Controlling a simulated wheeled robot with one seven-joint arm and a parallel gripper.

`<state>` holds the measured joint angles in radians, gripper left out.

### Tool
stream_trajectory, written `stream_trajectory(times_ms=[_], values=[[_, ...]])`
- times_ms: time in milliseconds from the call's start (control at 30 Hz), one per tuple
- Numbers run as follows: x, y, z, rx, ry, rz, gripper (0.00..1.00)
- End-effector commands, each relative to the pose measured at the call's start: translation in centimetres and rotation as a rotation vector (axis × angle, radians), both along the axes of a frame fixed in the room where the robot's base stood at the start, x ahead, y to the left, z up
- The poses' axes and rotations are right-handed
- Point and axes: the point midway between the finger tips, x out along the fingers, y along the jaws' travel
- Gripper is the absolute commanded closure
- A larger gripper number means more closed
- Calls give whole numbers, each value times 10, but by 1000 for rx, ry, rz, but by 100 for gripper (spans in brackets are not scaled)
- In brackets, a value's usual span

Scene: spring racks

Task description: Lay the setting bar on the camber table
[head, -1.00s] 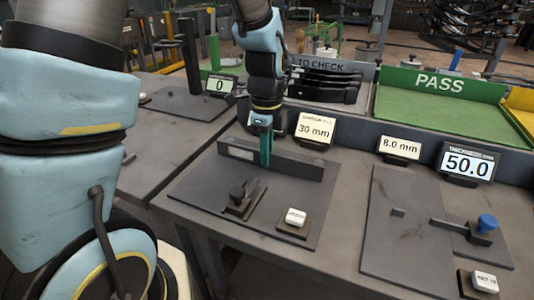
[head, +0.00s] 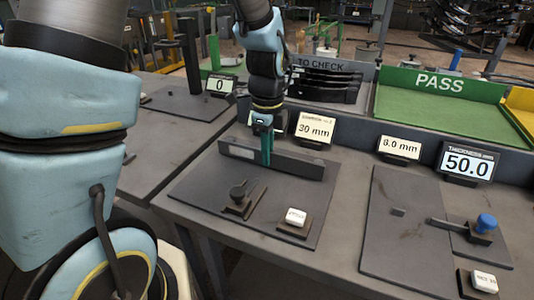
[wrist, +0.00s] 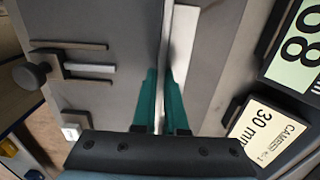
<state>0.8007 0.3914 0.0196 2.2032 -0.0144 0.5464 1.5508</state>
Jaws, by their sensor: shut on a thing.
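The setting bar (head: 290,163) is a long dark grey bar standing on edge along the back of the camber table (head: 190,187), a dark flat plate on the bench. My gripper (head: 266,158) comes down from above and is shut on the bar near its middle. In the wrist view the teal fingers (wrist: 162,100) close on either side of the bar (wrist: 182,45), which runs away lengthwise. Whether the bar's underside touches the plate cannot be told.
A knobbed fixture (head: 238,200) and a white button (head: 295,217) sit on the plate's front. The camber sign (head: 315,130) stands behind. A second plate (head: 395,235) with a blue knob is on the right. The TO CHECK rack (head: 325,85) and green PASS tray (head: 440,105) are farther back.

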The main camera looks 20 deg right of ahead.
Motion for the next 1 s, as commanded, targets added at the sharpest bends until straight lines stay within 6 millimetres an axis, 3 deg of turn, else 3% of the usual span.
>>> stream_trajectory(times_ms=[1000], values=[[9, -9, 1, -2, -2, 0, 100]])
